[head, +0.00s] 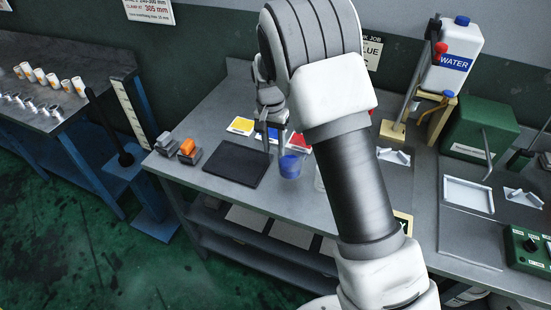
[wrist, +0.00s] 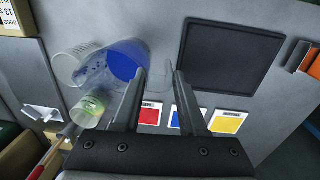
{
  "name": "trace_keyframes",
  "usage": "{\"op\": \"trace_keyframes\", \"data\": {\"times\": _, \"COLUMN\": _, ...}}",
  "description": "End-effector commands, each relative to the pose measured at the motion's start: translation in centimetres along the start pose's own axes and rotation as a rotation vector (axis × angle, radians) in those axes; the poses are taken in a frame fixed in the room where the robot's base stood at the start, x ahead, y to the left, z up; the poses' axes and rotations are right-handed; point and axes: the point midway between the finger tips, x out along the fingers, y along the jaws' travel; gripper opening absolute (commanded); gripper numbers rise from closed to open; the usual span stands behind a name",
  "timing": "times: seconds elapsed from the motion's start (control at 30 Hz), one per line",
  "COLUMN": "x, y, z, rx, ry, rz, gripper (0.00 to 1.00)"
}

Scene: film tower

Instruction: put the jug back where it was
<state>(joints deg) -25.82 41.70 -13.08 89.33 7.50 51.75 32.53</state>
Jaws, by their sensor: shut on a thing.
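The jug (head: 289,166) is clear with blue in it and stands upright-looking over the bench beside the dark mat. In the wrist view its blue part (wrist: 127,58) is just left of the fingertips. My gripper (head: 270,148) is shut at the jug's near side. In the wrist view my gripper (wrist: 158,82) has a gap between its fingers, with a faint clear part there, likely the handle. Whether the jug's base touches the bench I cannot tell.
A clear vessel (wrist: 72,68) and a cup with yellow-green contents (wrist: 90,106) are close by the jug. The dark mat (head: 238,168) is bare. Red (wrist: 149,117), blue and yellow cards lie behind. A water can (head: 454,55) stands at the back right.

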Motion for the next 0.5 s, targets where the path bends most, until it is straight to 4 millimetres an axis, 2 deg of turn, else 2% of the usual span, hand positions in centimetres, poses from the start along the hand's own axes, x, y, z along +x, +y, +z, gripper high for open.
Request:
{"op": "trace_keyframes", "data": {"times": 0.17, "x": 1.3, "y": -0.1, "z": 0.0, "rx": 0.0, "ry": -0.001, "rz": 0.0, "gripper": 0.0}}
{"op": "trace_keyframes", "data": {"times": 0.33, "x": 3.6, "y": -0.2, "z": 0.0, "rx": 0.0, "ry": -0.001, "rz": 0.001, "gripper": 0.0}}
{"op": "trace_keyframes", "data": {"times": 0.5, "x": 4.1, "y": -0.3, "z": -0.1, "rx": 0.0, "ry": 0.002, "rz": -0.002, "gripper": 0.0}}
